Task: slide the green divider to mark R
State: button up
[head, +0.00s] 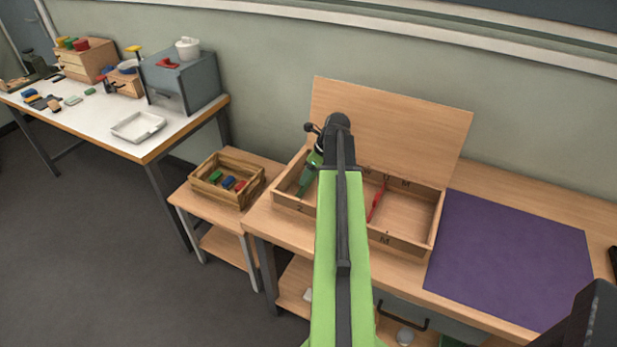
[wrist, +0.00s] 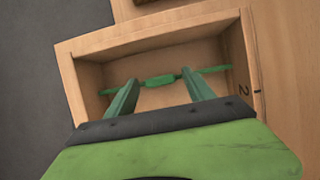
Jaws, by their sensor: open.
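A long open wooden box (head: 409,246) sits on the bench with its lid (head: 395,125) raised. The green divider (head: 304,185) stands across the box's left part. In the wrist view the green divider (wrist: 212,70) spans the box, with a thicker grip in its middle. My gripper (wrist: 160,77) is open, with one fingertip on each side of that grip; I cannot tell whether they touch it. My gripper (head: 315,160) is partly hidden by my arm in the head view. Marks on the rims include a 2 and an M; I cannot make out an R.
A red divider (head: 376,204) stands further right in the same box. My arm covers the box's middle. A purple mat (head: 510,258) lies right of the box. A small crate of coloured blocks (head: 247,170) stands on a lower table at left.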

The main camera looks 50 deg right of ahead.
grip_shut()
dwell(0.3)
